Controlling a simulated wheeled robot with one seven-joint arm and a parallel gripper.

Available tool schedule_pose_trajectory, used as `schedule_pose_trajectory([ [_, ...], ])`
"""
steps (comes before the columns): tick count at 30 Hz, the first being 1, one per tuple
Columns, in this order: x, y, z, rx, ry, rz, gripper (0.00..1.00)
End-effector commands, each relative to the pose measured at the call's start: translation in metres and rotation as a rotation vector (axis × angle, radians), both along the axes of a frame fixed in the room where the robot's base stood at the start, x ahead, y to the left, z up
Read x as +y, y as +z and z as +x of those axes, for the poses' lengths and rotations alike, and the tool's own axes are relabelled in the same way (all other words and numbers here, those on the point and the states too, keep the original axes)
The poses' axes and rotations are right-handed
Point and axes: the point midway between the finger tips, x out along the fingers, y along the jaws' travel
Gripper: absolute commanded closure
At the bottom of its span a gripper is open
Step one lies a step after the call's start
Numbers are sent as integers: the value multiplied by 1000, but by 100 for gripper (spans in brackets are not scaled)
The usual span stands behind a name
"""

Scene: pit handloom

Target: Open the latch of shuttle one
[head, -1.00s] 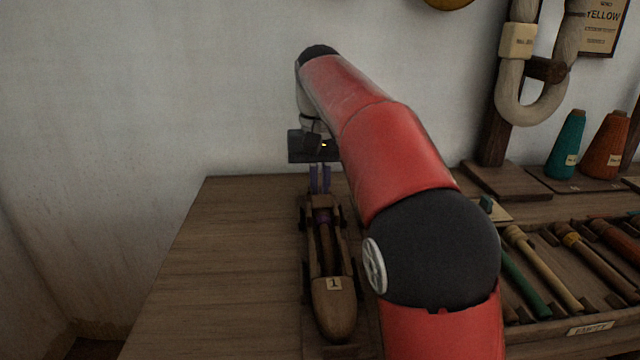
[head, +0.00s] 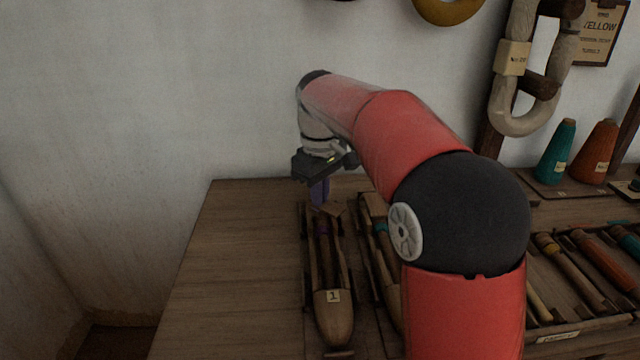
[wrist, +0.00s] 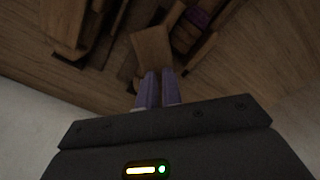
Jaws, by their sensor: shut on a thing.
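Shuttle one (head: 336,312) is a long wooden boat shape with a "1" label, lying on the table with its rounded tip toward me. Purple thread shows inside it, also in the wrist view (wrist: 198,17). Its latch (wrist: 152,46) is a small wooden block at the far end. In the head view the latch (head: 333,209) sits askew, sticking out to the right of the shuttle's body. My gripper (head: 320,190) points down at that end. Its purple fingers (wrist: 158,90) are close together on the latch's edge; the exact contact is partly hidden.
A second shuttle (head: 380,270) lies close on the right, partly behind my arm. A rack of bobbins (head: 580,265) and cones of teal (head: 556,155) and orange (head: 594,155) yarn are farther right. The table (head: 235,270) is clear on the left.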

Motion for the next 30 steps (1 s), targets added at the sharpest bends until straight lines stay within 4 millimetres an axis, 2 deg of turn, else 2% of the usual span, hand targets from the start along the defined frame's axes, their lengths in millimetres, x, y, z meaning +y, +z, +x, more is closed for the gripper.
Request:
schedule_pose_trajectory([
  [1, -1, 5, 0, 1, 41, 0, 100],
  [18, 0, 3, 0, 1, 548, 1, 100],
  [30, 0, 1, 0, 0, 737, 0, 100],
])
